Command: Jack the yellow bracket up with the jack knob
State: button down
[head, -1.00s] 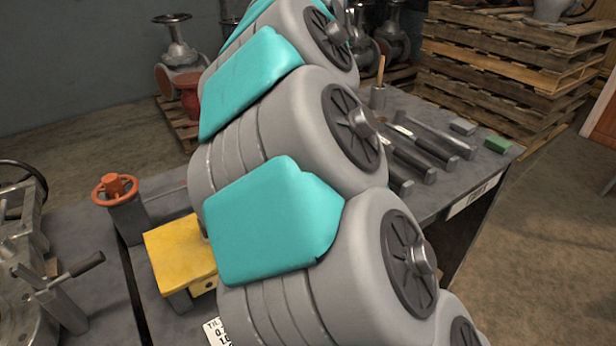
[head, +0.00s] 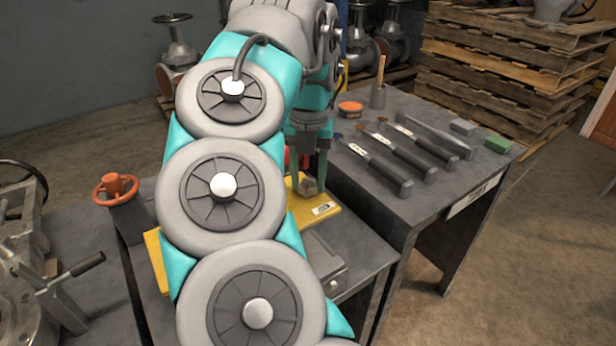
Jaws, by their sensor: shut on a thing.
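A yellow plate (head: 324,214) with a small white label lies under my gripper in the head view. Another yellow part (head: 156,262) shows at the left edge of my arm. My arm hides whatever lies between them, so I cannot tell whether both belong to the yellow bracket. My gripper (head: 308,184) points down over the labelled plate, its two green fingers either side of a small grey-brown faceted knob (head: 309,188). It is shut on this knob, which looks like the jack knob. The knob sits at the yellow plate; the exact contact is hard to see.
An orange handwheel (head: 115,188) stands left of my arm. A dark lever (head: 88,264) is at the lower left. Stacked pallets (head: 500,70) stand behind.

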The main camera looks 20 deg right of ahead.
dwell(0.4)
jog(key=shift+c, duration=1.8)
grip_release()
jog(key=shift+a+n, duration=0.15)
jog(key=shift+n, duration=0.35)
